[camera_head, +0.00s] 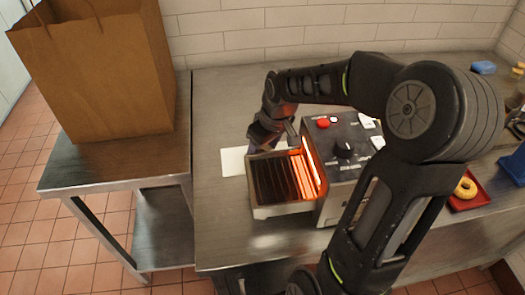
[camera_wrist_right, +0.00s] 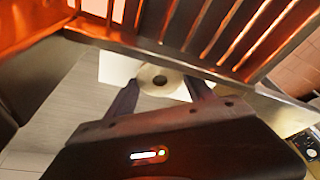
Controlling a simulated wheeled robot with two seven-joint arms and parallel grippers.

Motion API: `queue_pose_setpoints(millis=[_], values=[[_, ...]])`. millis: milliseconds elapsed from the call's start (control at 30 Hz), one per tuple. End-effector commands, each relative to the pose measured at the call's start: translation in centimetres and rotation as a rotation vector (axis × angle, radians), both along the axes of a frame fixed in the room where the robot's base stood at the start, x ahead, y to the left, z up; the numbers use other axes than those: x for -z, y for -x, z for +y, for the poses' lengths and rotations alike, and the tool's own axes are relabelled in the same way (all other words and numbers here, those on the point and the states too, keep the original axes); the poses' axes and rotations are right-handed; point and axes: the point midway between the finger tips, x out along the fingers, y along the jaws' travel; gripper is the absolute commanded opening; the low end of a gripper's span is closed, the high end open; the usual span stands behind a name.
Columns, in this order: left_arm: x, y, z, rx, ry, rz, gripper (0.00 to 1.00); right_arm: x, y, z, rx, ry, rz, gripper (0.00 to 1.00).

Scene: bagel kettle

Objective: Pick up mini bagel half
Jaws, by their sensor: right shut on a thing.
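The mini bagel half (camera_wrist_right: 147,75) is a pale ring with a dark hole, seen between my right gripper's two fingers in the right wrist view. My right gripper (camera_wrist_right: 160,88) is shut on it. In the head view my right gripper (camera_head: 272,138) is behind the toaster's open glowing tray, pointing down, and the bagel half is not clearly visible there. A white sheet (camera_head: 234,162) lies on the counter beside it and also shows behind the bagel half in the wrist view (camera_wrist_right: 115,68). I cannot tell whether the bagel half touches it. My left gripper is out of view.
The toaster (camera_head: 338,165) has a slatted rack (camera_head: 275,180) with glowing heaters, close to my right gripper. My right arm passes over its control panel. A red tray (camera_head: 480,198) with a yellow ring (camera_head: 466,187) is at right. A paper bag (camera_head: 95,75) stands on the left table.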

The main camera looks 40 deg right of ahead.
Motion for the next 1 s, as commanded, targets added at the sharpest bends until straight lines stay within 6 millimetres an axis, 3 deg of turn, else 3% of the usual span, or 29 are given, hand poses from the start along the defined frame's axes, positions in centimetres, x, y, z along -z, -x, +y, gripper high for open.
queue_pose_setpoints(millis=[500,1000], values=[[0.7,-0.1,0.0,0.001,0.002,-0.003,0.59,-8.6,-0.1,0.0,-0.001,0.001,-0.003,0.24],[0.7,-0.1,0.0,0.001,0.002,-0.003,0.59,-9.4,0.0,0.0,0.000,0.000,0.000,0.24]])
